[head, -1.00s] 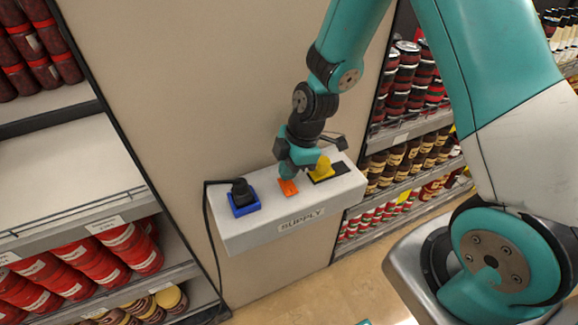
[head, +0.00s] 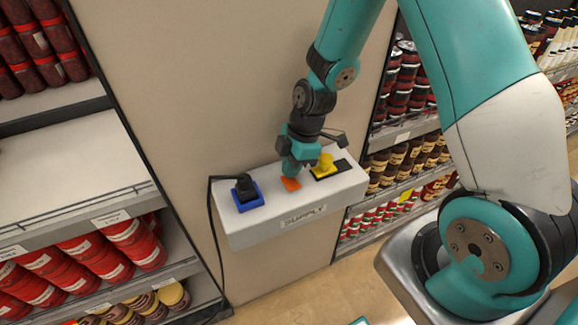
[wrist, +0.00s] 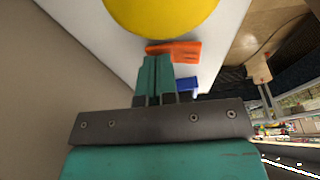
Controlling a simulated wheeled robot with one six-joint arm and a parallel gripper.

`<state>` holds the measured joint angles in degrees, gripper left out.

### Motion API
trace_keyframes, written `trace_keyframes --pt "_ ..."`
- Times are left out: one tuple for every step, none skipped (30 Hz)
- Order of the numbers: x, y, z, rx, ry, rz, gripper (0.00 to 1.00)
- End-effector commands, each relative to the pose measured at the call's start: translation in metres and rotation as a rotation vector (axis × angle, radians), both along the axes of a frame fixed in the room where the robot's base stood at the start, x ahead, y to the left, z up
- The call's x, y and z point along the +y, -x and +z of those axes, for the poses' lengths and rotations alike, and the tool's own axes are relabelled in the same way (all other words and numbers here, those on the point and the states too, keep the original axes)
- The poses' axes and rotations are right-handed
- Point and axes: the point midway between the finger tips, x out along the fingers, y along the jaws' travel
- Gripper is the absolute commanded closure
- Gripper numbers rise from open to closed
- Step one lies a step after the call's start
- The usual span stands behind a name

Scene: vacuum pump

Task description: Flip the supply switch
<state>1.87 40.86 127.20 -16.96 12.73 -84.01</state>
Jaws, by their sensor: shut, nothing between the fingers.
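The orange supply switch (head: 291,184) sits on top of a white box (head: 272,232) with a supply label on its front. In the wrist view the switch (wrist: 174,49) is right in front of my fingertips. My gripper (head: 291,173) points down over the switch, its fingers shut with nothing between them. In the wrist view the shut fingers (wrist: 156,62) reach the near edge of the switch; I cannot tell whether they touch it.
A black plug (head: 244,188) stands in a blue socket (head: 250,203) left of the switch, with a cable down the wall. A yellow knob (head: 325,165) on a black and yellow base is to the right. Shelves of jars (head: 62,262) flank the wall panel.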

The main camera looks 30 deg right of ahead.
Motion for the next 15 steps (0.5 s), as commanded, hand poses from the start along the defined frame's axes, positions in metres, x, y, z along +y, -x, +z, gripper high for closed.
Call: trace_keyframes --pt "0.0 0.0 0.0 0.0 0.0 0.001 1.0" --pt "0.0 0.001 0.0 0.0 0.0 0.001 1.0" --pt "0.001 0.002 0.001 0.0 0.0 0.001 1.0" --pt "0.001 0.002 0.001 -0.001 0.0 0.001 1.0" --pt "0.001 0.003 0.002 -0.001 0.0 0.001 1.0" --pt "0.001 0.005 0.002 -0.001 0.0 0.001 1.0" --pt "0.001 0.006 0.003 0.0 0.0 0.001 1.0" --pt "0.001 0.008 0.003 0.0 0.0 0.001 1.0" --pt "0.001 0.01 0.004 0.001 0.0 0.001 1.0" --pt "0.001 0.011 0.004 0.001 0.0 0.001 1.0" --pt "0.001 0.012 0.004 0.001 0.0 0.001 1.0" --pt "0.001 0.014 0.005 -0.001 0.0 0.002 1.0" --pt "0.001 0.015 0.005 -0.001 0.0 0.002 1.0" --pt "0.002 0.015 0.005 -0.001 0.0 0.002 1.0" --pt "0.002 0.015 0.005 -0.001 0.0 0.002 1.0"
